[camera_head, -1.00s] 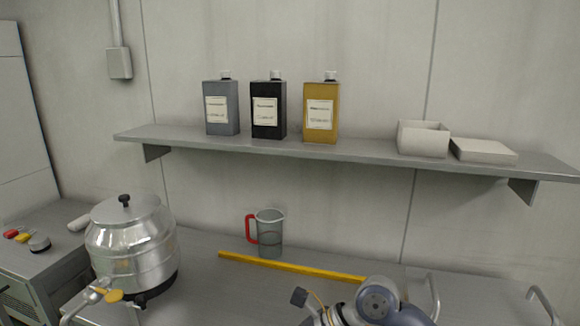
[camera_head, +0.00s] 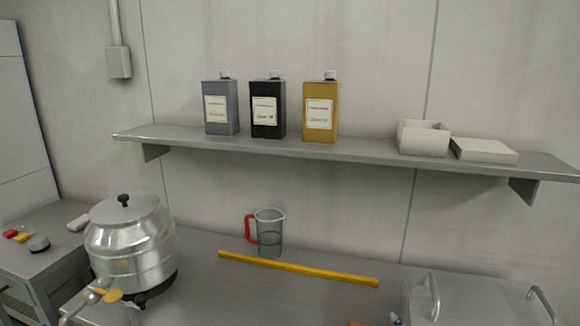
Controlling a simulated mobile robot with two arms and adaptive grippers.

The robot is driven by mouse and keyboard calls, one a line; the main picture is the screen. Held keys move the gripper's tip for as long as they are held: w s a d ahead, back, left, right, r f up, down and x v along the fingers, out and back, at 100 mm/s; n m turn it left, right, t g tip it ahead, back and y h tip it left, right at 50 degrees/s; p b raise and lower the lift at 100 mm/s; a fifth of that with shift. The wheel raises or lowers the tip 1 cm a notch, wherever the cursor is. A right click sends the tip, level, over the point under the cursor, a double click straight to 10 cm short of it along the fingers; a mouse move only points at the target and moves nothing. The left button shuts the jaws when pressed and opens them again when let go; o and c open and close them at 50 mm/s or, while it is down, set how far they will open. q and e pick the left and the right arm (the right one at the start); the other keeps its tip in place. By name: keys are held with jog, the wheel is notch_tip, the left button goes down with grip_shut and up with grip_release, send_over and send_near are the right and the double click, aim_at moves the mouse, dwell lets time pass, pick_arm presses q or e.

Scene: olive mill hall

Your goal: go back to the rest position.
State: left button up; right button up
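Neither of my grippers shows clearly in the head view. Only small orange and dark bits show at the bottom edge, right of centre, too cut off to tell what they are. The task names no object. A clear measuring jug (camera_head: 269,238) with a red handle stands upright on the steel worktop (camera_head: 235,290). A yellow bar (camera_head: 300,269) lies in front of the jug, its full length uncovered.
A steel drum with a lid and tap (camera_head: 130,245) stands at the left. A wall shelf (camera_head: 340,150) holds a grey can (camera_head: 220,112), a black can (camera_head: 268,115), a yellow can (camera_head: 321,115) and a white box (camera_head: 423,140). The front middle worktop is clear.

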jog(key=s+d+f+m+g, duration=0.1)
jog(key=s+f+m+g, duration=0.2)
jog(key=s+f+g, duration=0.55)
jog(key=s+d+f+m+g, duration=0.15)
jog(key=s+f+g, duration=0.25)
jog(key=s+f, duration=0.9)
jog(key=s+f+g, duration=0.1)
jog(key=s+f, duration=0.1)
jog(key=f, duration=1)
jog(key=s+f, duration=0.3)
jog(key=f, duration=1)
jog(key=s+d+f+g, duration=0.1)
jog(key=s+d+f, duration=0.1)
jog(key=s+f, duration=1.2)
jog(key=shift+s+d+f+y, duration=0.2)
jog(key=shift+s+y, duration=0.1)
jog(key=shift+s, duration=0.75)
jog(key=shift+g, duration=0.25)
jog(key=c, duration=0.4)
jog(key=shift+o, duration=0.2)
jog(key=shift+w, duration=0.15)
